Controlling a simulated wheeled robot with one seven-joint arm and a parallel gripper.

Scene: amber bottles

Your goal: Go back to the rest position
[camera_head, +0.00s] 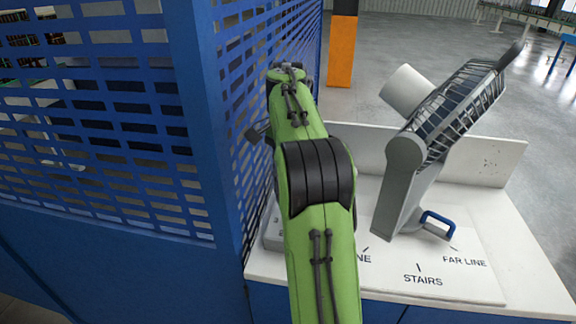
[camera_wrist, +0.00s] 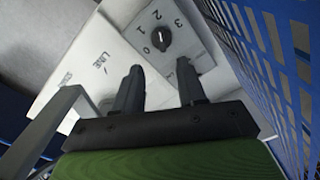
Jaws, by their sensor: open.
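My gripper (camera_wrist: 160,66) is open and empty in the wrist view. Its two dark fingers stand apart above a pale panel. A black round knob (camera_wrist: 158,39) sits on a light grey box (camera_wrist: 195,45) marked 0, 1, 2, 3, ahead of the fingertips. No contact with the knob shows. In the head view my green arm reaches forward beside the blue mesh, and the gripper's fingers cannot be made out there.
A blue mesh guard (camera_head: 100,120) stands close on the left. An orange post (camera_head: 341,50) stands behind.

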